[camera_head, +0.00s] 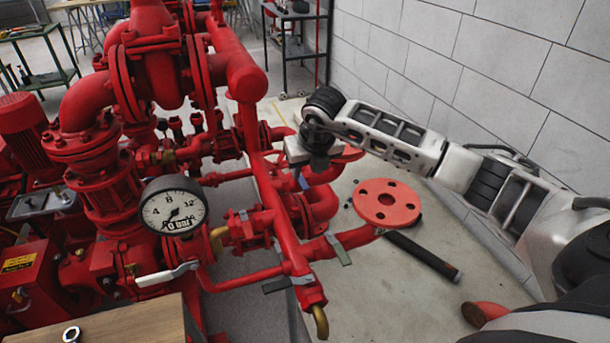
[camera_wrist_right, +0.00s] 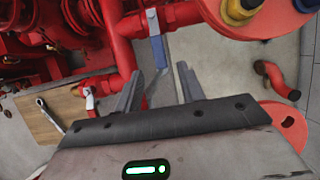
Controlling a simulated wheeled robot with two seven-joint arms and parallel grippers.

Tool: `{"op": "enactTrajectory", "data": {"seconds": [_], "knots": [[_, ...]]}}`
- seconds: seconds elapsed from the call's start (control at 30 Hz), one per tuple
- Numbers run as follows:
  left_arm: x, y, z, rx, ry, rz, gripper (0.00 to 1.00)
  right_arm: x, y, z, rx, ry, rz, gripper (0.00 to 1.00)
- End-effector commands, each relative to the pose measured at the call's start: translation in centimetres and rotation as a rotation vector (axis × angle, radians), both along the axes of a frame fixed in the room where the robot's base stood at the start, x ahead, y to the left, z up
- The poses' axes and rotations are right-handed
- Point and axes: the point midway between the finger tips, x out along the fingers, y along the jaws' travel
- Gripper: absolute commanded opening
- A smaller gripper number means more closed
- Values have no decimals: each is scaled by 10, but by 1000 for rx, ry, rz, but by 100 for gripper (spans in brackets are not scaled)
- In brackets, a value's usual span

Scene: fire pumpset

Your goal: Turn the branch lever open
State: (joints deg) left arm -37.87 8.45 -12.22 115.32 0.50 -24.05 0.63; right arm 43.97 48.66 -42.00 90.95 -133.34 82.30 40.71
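The pump set's red pipework (camera_head: 270,200) fills the left and middle of the head view. My right gripper (camera_head: 308,160) hangs over a branch pipe, its fingers mostly hidden by its own body there. In the right wrist view, my right gripper (camera_wrist_right: 164,82) has its two fingers apart and nothing between the pads. A blue lever (camera_wrist_right: 158,52) on a red pipe lies just beyond the fingertips, roughly in line with the gap. A little blue shows below the gripper in the head view (camera_head: 303,182). Other levers are a white one (camera_head: 168,274) and a grey-green one (camera_head: 338,250). My left gripper is out of view.
A pressure gauge (camera_head: 174,208) stands at the front of the pipework. A red flange (camera_head: 387,202) sticks out right of the gripper. A dark tube (camera_head: 425,258) lies on the floor. A wooden top (camera_head: 135,325) holds a spanner (camera_head: 72,333). A block wall (camera_head: 470,70) bounds the right.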

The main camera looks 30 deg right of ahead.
Motion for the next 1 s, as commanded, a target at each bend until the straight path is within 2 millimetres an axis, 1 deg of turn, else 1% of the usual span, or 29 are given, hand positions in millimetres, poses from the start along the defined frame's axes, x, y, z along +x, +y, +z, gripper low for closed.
{"op": "enactTrajectory", "data": {"seconds": [0.03, 0.1, 0.2, 0.3, 0.43, 0.67, 0.77, 0.8, 0.83, 1.0], "knots": [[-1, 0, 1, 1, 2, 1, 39, 3, 0, -9, 2, 4, -2, 39], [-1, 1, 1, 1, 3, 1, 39, 8, -1, -20, 1, 4, -1, 39], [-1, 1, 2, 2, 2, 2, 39, 13, -2, -32, 3, 1, -1, 39], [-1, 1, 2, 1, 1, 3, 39, 16, -3, -40, 2, 2, -1, 39], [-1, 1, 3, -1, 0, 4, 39, 18, -4, -44, 2, 0, 1, 39], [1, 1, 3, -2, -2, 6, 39, 18, -4, -44, 1, 0, 1, 39], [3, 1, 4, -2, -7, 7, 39, 18, -4, -44, 2, 0, 1, 14], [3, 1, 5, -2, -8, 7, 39, 18, -4, -44, 2, 0, 1, 3], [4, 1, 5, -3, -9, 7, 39, 18, -4, -44, 2, 0, 1, 0], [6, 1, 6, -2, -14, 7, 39, 18, -5, -44, 1, 0, -4, 0]]}}
